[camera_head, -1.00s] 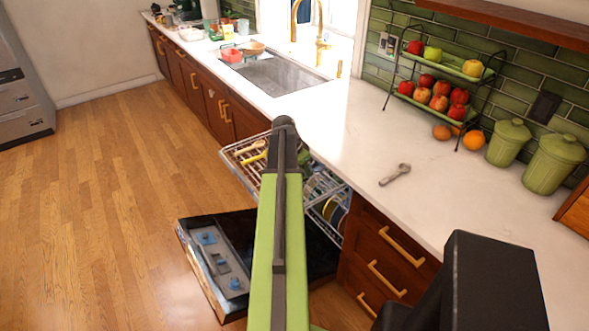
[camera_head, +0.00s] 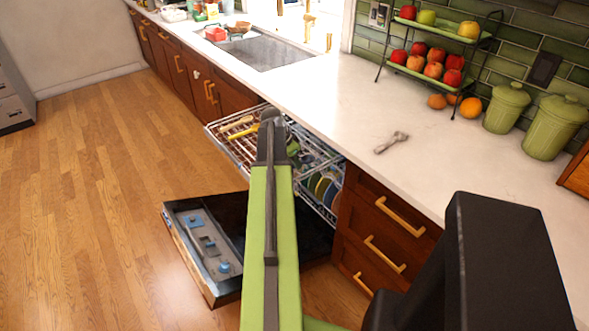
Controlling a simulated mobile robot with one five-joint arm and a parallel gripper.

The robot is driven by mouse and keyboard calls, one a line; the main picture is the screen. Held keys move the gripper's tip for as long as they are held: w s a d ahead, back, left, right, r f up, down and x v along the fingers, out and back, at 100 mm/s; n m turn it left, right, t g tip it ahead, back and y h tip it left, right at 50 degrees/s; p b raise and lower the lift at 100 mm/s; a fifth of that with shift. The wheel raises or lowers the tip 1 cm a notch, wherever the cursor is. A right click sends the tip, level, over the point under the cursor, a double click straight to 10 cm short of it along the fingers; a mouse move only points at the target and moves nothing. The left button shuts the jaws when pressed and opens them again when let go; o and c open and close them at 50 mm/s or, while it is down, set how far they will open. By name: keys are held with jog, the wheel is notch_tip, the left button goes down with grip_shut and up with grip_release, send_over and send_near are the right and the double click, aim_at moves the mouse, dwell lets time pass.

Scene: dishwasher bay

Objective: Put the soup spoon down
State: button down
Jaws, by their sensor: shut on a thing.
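My green arm reaches forward over the open dishwasher, its dark end lying over the upper rack (camera_head: 222,136). My gripper is not visible; the arm link hides whatever is beyond or below it. I cannot make out a soup spoon held by me. A grey metal utensil (camera_head: 391,142) lies on the white counter (camera_head: 345,105), right of the dishwasher and apart from my arm. I cannot tell whether it is a spoon.
The rack holds a wooden utensil (camera_head: 237,124), a yellow one (camera_head: 240,133) and plates (camera_head: 322,187). The dishwasher door (camera_head: 207,247) is folded down over the floor. A two-tier fruit stand (camera_head: 441,56) and green canisters (camera_head: 506,109) stand at the back right.

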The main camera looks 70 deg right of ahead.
jog(key=shift+r, duration=0.15)
jog(key=shift+f, duration=0.25)
jog(key=c, duration=1.4)
grip_release()
jog(key=shift+r, duration=0.1)
jog(key=shift+o, duration=0.2)
jog(key=shift+a+r+p, duration=0.1)
jog(key=shift+r+p, duration=0.45)
jog(key=p+v, duration=1)
jog(key=v, duration=0.1)
